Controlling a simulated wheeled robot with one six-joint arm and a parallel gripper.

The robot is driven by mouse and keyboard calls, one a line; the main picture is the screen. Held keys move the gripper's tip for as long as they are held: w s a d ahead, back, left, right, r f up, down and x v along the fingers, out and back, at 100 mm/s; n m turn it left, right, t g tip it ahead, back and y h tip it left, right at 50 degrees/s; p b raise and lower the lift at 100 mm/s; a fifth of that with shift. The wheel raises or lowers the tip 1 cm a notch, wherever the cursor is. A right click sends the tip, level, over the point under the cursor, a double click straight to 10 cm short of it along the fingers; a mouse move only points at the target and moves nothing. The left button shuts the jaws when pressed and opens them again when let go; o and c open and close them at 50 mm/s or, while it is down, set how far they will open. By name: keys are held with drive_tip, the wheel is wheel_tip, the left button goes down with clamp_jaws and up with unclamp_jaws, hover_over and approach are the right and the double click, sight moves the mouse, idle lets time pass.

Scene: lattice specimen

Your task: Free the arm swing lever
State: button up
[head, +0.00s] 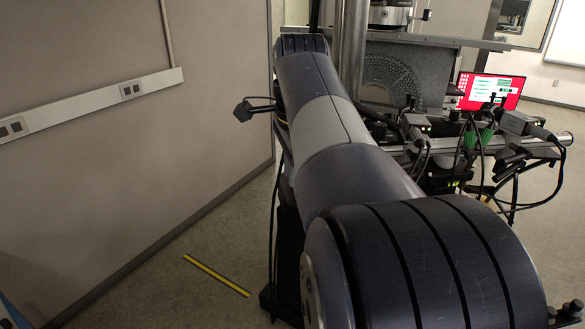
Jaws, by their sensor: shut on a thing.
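My own arm fills the middle of the head view and covers much of what lies behind it. My gripper is not visible; the far end of the arm is hidden behind its own links. I cannot make out the arm swing lever. The part of the test machine (462,47) that shows stands beyond the arm, with an upright metal column (352,50) and a grey perforated curved plate (396,76). Whether the lever sits there is hidden or too small to tell.
Right of the arm, a metal rail (470,142) carries cameras (522,125) and green-bodied devices (487,135) with loose cables. A monitor with a red screen (490,91) stands behind. A wall (130,150) closes the left. A yellow strip (216,275) lies on the open floor.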

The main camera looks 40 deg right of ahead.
drive_tip(key=shift+s+d+r+t+y+p, duration=0.1)
drive_tip(key=shift+d+r+t+y+p, duration=0.05)
drive_tip(key=shift+r+y+p, duration=0.35)
drive_tip(key=shift+s+d+r+t+y+p, duration=0.15)
drive_tip(key=shift+r+y+p, duration=0.1)
drive_tip(key=shift+p, duration=0.35)
clamp_jaws()
drive_tip(key=shift+d+r+t+y+p, duration=0.15)
drive_tip(key=shift+r+t+y+p, duration=0.25)
drive_tip(key=shift+y+p, duration=0.2)
drive_tip(key=shift+s+d+r+m+t+y, duration=0.25)
drive_tip(key=shift+d+r+t+y, duration=0.2)
drive_tip(key=shift+y, duration=0.4)
drive_tip(key=shift+s+d+r+t+y, duration=0.1)
drive_tip(key=shift+d+r+t+y, duration=0.1)
drive_tip(key=shift+r+t+y, duration=0.45)
drive_tip(key=shift+f, duration=0.25)
